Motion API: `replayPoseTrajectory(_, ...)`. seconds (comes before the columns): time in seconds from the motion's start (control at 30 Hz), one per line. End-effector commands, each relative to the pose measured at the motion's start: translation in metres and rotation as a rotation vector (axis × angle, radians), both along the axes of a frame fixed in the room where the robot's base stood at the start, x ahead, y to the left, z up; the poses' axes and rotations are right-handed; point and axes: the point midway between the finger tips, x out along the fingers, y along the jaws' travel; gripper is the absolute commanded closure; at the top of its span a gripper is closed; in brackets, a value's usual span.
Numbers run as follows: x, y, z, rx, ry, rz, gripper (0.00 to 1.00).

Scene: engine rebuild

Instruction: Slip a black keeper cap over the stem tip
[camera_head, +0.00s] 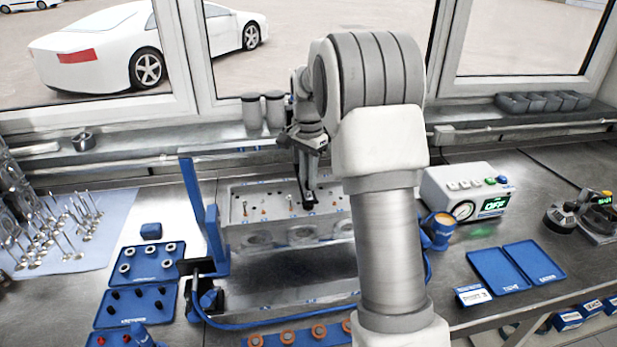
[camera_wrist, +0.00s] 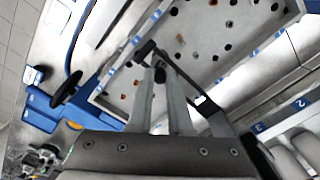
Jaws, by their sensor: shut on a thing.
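My gripper (camera_head: 308,197) is over the right half of the cylinder head (camera_head: 236,232), pointing down. In the wrist view, the fingertips of my gripper (camera_wrist: 160,82) are closed on a small black keeper cap (camera_wrist: 160,73). The cylinder head (camera_wrist: 215,75) lies behind the fingers there, with rows of dark holes and a few orange pieces on its top. I cannot tell which stem tip is under the cap, or whether the cap touches one. More black caps sit on a blue tray (camera_head: 135,316) at the left.
A blue post (camera_head: 190,200) stands at the head's left end. Another blue tray (camera_head: 150,274) holds pale rings, and valves stand on a pale mat (camera_head: 118,215). A control box (camera_head: 460,195) reading OFF and empty blue trays (camera_head: 500,268) are on the right.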

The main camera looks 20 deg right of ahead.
Motion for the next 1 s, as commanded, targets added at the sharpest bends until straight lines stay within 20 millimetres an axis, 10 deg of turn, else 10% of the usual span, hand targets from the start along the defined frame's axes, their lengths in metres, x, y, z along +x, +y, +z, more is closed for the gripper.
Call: replayPoseTrajectory(1.0, 0.000, 0.000, -0.020, 0.000, 0.000, 0.000, 1.00)
